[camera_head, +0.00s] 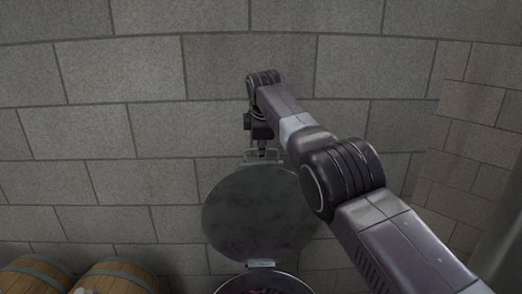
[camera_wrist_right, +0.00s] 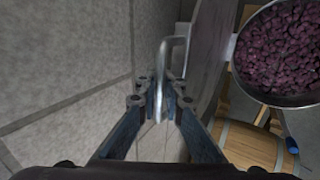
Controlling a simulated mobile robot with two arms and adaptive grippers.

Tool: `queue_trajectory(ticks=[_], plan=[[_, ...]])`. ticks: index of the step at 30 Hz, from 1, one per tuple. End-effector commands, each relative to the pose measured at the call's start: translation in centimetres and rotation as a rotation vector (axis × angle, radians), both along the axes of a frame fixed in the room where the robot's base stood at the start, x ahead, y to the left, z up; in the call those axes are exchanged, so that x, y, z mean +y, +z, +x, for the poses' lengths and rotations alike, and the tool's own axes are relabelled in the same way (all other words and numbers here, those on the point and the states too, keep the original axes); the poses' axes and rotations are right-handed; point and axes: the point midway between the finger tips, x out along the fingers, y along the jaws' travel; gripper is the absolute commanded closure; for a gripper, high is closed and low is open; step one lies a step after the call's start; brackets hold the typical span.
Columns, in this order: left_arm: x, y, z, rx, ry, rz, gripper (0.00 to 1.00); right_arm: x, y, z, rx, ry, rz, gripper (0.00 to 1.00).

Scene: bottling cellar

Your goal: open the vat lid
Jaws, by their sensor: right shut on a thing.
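The round grey vat lid (camera_head: 255,215) stands raised, close to upright, above its hinge (camera_head: 261,263) in the head view. The vat (camera_head: 220,289) shows only its upper rim at the bottom edge. In the right wrist view the open vat (camera_wrist_right: 238,80) is full of dark purple grapes (camera_wrist_right: 285,50). My right gripper (camera_head: 262,149) is at the top of the lid, at its handle (camera_head: 247,156). In the right wrist view my right gripper (camera_wrist_right: 160,98) is shut on the bent metal handle (camera_wrist_right: 178,42). My left gripper is not in view.
A grey block wall (camera_head: 85,130) stands close behind the lid. Wooden barrels (camera_head: 115,274) stand at the lower left, and a barrel (camera_wrist_right: 245,145) shows beside the vat in the right wrist view.

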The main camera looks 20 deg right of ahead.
Motion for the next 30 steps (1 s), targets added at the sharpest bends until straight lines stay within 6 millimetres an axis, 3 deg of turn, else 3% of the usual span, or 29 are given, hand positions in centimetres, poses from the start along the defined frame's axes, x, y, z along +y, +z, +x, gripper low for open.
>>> queue_trajectory(ticks=[1, 5, 6, 11, 22, 30], plan=[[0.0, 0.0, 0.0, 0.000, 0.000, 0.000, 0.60, -0.1, 0.9, 0.2, -0.017, 0.001, -0.004, 1.00], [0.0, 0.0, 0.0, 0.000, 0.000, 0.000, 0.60, -0.1, 0.9, 0.3, -0.018, 0.001, -0.004, 1.00], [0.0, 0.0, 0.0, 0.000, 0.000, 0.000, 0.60, -0.1, 0.9, 0.3, -0.018, 0.001, -0.004, 0.90], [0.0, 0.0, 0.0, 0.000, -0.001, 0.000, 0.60, -0.1, 0.6, 0.2, -0.012, 0.001, -0.002, 0.75], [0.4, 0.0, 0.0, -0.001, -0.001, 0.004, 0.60, 0.0, 0.4, 0.1, -0.006, 0.001, -0.001, 0.75], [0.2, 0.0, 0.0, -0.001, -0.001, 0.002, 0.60, 0.2, 1.7, -0.6, -0.007, 0.001, -0.001, 0.75]])
